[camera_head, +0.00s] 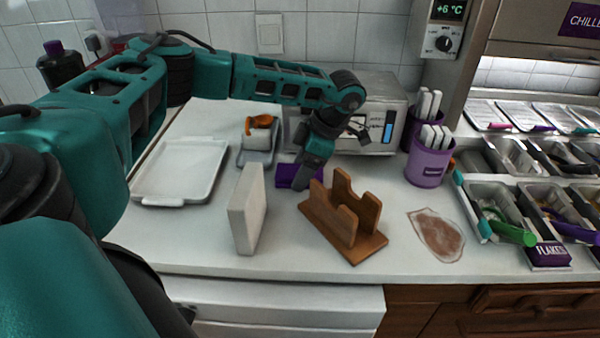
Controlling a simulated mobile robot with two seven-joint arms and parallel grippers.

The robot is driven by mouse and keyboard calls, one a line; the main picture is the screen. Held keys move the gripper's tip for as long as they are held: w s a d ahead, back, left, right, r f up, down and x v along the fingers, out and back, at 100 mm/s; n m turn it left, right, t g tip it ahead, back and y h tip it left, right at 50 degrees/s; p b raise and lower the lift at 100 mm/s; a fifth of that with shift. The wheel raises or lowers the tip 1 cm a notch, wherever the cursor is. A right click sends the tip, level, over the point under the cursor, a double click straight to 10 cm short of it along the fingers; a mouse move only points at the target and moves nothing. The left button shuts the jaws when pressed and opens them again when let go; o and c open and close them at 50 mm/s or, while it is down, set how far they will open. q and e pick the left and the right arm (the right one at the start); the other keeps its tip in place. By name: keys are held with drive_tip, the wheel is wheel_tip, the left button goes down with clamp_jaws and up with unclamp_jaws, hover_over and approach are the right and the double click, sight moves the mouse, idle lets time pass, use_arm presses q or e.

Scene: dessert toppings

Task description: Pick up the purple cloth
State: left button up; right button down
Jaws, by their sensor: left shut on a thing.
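The purple cloth (286,175) lies on the white counter, behind the wooden rack and the pale upright block. My left gripper (300,184) points down at the cloth's right part and is shut on it. The fingertips are small and partly hidden. The cloth looks low, at the counter; I cannot tell whether any of it is lifted. My right gripper is not in view.
A pale upright block (246,208) and a wooden rack (345,222) stand in front of the cloth. A white tray (182,172) lies left. A metal machine (376,120) stands behind. Purple cups (428,166) and a brown spill (438,235) are right.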

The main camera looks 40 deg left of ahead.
use_arm(q)
drive_tip(key=shift+r, duration=0.1)
wheel_tip(320, 180, up, 20)
drive_tip(key=p, duration=0.3)
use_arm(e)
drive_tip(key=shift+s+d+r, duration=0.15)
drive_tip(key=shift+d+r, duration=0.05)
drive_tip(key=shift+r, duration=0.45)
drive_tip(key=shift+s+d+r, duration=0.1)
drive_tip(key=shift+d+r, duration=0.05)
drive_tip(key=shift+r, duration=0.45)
